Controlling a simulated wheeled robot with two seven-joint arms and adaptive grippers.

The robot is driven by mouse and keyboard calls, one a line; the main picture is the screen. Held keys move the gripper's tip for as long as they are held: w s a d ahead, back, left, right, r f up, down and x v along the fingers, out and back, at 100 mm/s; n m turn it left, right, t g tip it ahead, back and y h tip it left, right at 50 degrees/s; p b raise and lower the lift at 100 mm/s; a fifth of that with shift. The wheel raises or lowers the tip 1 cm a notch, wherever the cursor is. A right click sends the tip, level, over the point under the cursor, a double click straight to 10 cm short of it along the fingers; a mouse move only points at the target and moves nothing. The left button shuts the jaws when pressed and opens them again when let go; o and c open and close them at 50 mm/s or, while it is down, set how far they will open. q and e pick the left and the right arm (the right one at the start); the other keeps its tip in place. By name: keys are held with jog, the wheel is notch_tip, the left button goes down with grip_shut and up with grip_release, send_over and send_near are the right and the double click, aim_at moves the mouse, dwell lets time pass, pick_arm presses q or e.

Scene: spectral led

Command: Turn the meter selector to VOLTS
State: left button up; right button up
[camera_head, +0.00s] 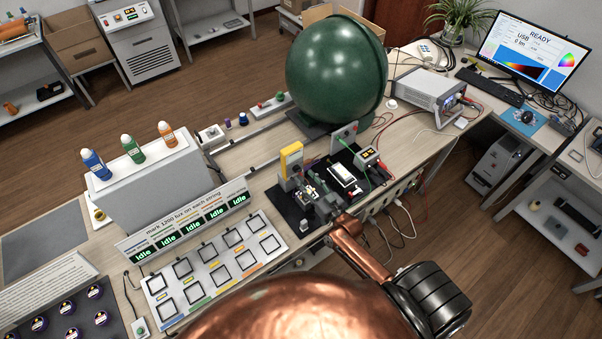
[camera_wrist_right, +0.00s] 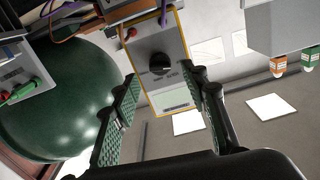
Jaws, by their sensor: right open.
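The meter (camera_head: 291,160) is a yellow-edged box standing on the black mat (camera_head: 290,217) in the head view. In the right wrist view the meter (camera_wrist_right: 153,40) shows upside down, with a grey face, a pale display and a round black selector knob (camera_wrist_right: 160,65). The selector's markings are too small to read. My right gripper (camera_head: 318,200) is open beside the meter, in front of its face. In the right wrist view its two green-padded fingers (camera_wrist_right: 160,84) stand apart, with the meter's face seen between them and nothing held. My left gripper is not in view.
A large green sphere (camera_head: 335,68) stands behind the meter. A small instrument (camera_head: 367,158) with red and green leads and a white-screened device (camera_head: 345,176) sit right of it. A white panel of square frames (camera_head: 215,262) and a grey box (camera_head: 155,185) lie left.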

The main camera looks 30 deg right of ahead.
aim_at(300, 171)
jog(key=shift+w+a, duration=0.15)
jog(key=shift+w, duration=1.75)
jog(key=shift+c, duration=0.6)
grip_shut()
jog(key=shift+m, duration=0.4)
jog(key=m, duration=0.4)
jog(key=shift+m, duration=2.5)
